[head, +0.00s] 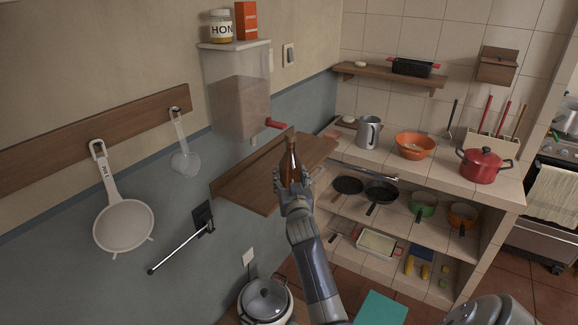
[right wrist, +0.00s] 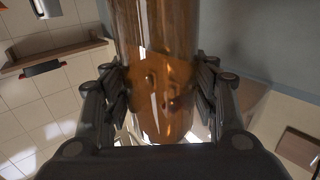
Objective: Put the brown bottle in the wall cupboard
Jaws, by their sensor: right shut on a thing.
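The brown bottle (head: 291,158) is upright in my right gripper (head: 292,184), with its neck and shoulder showing above the fingers. In the right wrist view the amber glass bottle (right wrist: 155,60) fills the middle, between the two fingers of the right gripper (right wrist: 160,95), which are shut on it. In the head view the bottle appears in front of a brown wooden wall shelf (head: 250,188); I cannot tell the gap between them. I cannot make out a wall cupboard for certain. My left gripper is out of view.
A clear wall box (head: 238,95) with a red handle carries a honey jar (head: 221,27) and an orange box (head: 246,20). A strainer (head: 124,226) hangs left. A lidded pot (head: 265,300) stands below. The tiled counter (head: 350,150) holds a red pot (head: 482,166) and other cookware.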

